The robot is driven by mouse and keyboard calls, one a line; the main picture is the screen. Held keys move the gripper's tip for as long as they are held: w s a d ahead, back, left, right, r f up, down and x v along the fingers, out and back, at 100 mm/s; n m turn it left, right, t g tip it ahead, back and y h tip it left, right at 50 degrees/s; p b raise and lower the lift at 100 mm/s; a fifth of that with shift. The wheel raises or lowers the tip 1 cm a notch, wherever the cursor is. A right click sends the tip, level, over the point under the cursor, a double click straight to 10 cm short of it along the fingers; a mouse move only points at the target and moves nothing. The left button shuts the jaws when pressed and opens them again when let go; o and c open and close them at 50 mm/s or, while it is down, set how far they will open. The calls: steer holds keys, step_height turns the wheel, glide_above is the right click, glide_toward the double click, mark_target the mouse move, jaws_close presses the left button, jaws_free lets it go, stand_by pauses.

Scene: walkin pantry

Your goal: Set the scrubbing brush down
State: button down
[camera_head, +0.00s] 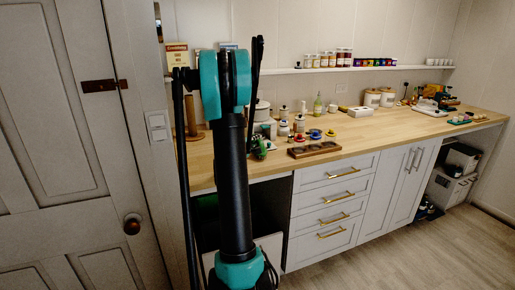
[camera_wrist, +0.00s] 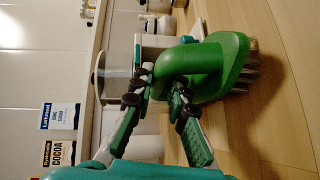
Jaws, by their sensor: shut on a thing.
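The scrubbing brush (camera_wrist: 222,68) has a green body and pale bristles. In the wrist view, which is turned sideways, my gripper (camera_wrist: 163,87) is shut on its green handle part. The bristles face the wooden countertop (camera_wrist: 285,100) and look very near it; I cannot tell whether they touch. In the head view, the brush shows small and partly hidden (camera_head: 262,150) at the left part of the countertop (camera_head: 390,131), just right of my arm.
A dark wooden tray (camera_head: 314,150) lies near the counter's front edge, right of the brush. Small jars (camera_head: 284,128) and colourful items (camera_head: 315,134) stand behind it. A white pot (camera_wrist: 115,75) is close behind the brush. Bare counter lies further right.

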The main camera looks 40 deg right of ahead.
steer(key=shift+r, duration=0.1)
step_height(320, 180, up, 20)
stand_by(0.7)
